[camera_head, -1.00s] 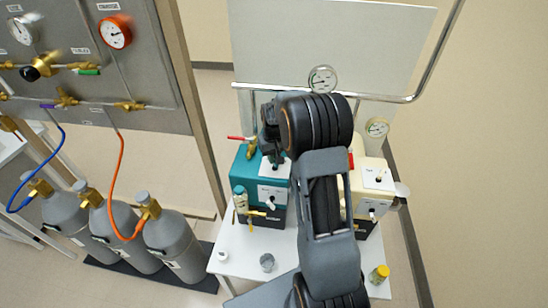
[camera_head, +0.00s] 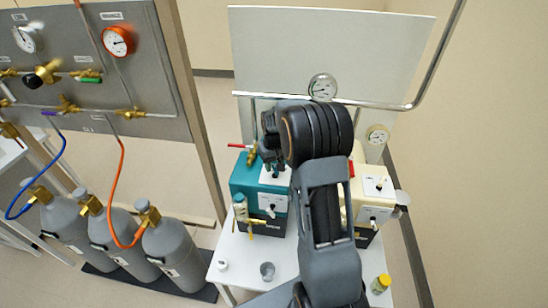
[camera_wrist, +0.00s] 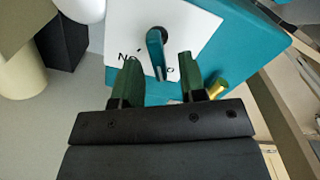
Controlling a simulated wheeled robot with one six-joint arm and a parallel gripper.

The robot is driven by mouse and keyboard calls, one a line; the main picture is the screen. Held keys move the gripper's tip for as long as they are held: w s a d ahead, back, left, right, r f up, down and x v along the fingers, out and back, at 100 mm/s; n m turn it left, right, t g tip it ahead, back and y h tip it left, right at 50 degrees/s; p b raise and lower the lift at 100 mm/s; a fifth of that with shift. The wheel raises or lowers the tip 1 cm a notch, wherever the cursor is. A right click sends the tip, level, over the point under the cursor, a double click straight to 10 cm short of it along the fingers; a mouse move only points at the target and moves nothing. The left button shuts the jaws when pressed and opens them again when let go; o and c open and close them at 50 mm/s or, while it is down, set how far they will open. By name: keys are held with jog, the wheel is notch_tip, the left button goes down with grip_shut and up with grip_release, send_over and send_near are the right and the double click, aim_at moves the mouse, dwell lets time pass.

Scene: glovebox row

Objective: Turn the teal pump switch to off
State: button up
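The teal pump (camera_head: 247,176) stands on the white bench, with a white plate on its top. In the wrist view its teal switch lever (camera_wrist: 156,50) stands on the white plate (camera_wrist: 185,28), with partly hidden lettering beside it. My gripper (camera_wrist: 158,62) is open and empty, its two dark green fingers on either side of the lever's near end with gaps. I cannot tell whether they reach down to the lever's depth. In the head view my gripper (camera_head: 271,160) is over the pump's top plate and hides part of it.
A cream pump (camera_head: 376,190) stands to the right, behind my arm. Brass valve with red handle (camera_head: 240,146) is at the teal pump's back. A small grey cup (camera_head: 267,270) and yellow-capped jar (camera_head: 381,283) stand on the bench (camera_head: 236,262). Gas cylinders (camera_head: 180,250) stand left.

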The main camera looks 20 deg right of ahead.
aim_at(274, 165)
notch_tip(274, 165, up, 14)
jog(key=b, duration=0.1)
jog(key=shift+f, duration=0.15)
jog(key=shift+w, duration=0.1)
dwell(0.9)
